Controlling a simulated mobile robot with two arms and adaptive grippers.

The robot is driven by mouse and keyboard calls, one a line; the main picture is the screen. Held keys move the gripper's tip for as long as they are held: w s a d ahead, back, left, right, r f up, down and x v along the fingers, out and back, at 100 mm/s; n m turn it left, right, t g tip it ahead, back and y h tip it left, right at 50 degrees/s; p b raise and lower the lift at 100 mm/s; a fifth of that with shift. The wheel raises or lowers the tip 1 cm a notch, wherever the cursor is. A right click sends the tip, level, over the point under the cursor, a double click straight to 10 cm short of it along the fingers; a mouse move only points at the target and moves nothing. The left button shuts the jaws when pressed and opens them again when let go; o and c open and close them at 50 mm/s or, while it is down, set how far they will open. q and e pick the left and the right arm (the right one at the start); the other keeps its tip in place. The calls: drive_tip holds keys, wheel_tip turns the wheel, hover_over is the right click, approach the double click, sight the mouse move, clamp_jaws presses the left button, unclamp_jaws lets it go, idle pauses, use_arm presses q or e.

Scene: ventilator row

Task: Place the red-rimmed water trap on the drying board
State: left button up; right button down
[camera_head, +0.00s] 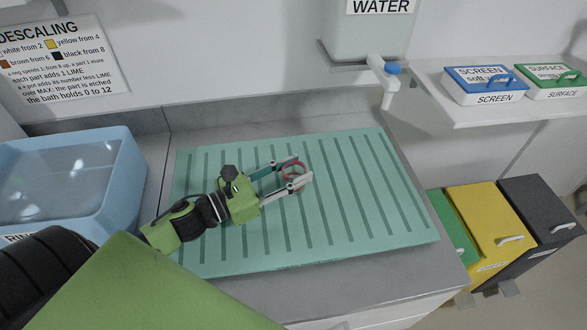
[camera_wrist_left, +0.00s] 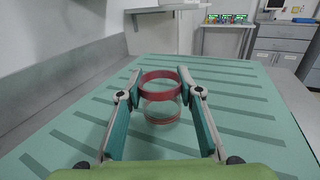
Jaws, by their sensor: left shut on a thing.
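The red-rimmed water trap (camera_wrist_left: 161,98) is a small clear cup with a red ring at its top. My left gripper (camera_head: 294,171) is shut on it, one finger on each side of the rim, as the left wrist view also shows. In the head view the red rim of the trap (camera_head: 294,164) shows between the fingertips. The green ribbed drying board (camera_head: 370,215) lies under the gripper and the trap. The trap looks upright, over the middle of the board. I cannot tell whether its base touches the board. My right gripper is not in view.
A blue rinse tub (camera_head: 125,185) stands left of the board. A water tank (camera_head: 365,35) with a tap hangs behind it. A shelf at right holds a blue screen box (camera_head: 487,85) and a green surface box (camera_head: 550,82). Coloured bins (camera_head: 490,225) stand below. The board around the trap is clear.

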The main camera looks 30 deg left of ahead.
use_arm(q)
drive_tip(key=o, duration=0.6)
drive_tip(key=shift+f, duration=0.15)
drive_tip(key=o, duration=0.4)
drive_tip(key=shift+o, duration=0.2)
drive_tip(key=shift+s+r, duration=0.1)
drive_tip(key=shift+r, duration=0.1)
